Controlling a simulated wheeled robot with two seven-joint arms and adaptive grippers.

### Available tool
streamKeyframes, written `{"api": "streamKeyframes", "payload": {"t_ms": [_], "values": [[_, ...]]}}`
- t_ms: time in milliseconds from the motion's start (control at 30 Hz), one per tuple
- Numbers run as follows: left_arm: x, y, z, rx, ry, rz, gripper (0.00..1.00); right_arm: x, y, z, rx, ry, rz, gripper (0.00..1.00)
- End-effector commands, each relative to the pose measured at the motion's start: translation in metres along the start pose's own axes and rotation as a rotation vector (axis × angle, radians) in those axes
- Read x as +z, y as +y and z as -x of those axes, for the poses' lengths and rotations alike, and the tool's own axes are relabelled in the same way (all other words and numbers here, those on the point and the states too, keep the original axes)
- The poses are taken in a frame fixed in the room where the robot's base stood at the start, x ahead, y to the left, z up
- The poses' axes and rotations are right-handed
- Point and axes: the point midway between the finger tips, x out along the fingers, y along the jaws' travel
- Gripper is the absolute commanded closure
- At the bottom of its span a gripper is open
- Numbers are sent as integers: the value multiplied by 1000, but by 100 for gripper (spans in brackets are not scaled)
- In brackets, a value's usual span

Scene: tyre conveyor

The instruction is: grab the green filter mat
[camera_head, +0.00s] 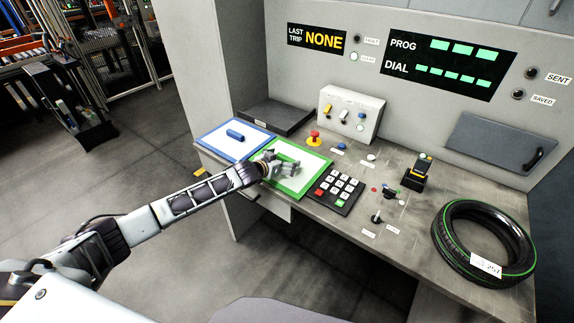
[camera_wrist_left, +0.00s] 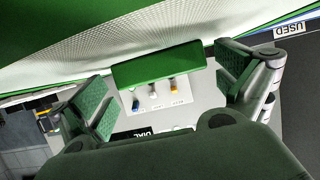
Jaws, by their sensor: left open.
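The green filter mat (camera_wrist_left: 158,66) shows in the left wrist view as a green block between the two fingers of my left gripper (camera_wrist_left: 165,84), with gaps to both finger pads. It lies at a pale surface with a green rim. The left gripper is open. My right gripper is out of view.
A blue-bordered tray (camera_head: 213,146) with a blue block (camera_head: 235,134) adjoins on the left. A keypad (camera_head: 337,190) stands close on the right, with switches beyond. A dark flat box (camera_head: 275,117) and a switch box (camera_head: 350,113) stand behind. A tyre (camera_head: 443,236) lies far right.

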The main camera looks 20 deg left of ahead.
Motion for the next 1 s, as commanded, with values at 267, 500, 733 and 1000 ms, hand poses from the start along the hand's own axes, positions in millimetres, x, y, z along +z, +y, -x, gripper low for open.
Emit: {"api": "streamKeyframes", "payload": {"t_ms": [267, 500, 733, 1000], "values": [[0, 0, 0, 0, 0, 0, 0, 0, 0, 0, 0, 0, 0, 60], [0, 0, 0, 0, 0, 0, 24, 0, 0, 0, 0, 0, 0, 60], [0, 0, 0, 0, 1, 0, 38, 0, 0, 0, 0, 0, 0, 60], [-6, 0, 2, 0, 3, -1, 38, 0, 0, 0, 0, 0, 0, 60]]}}
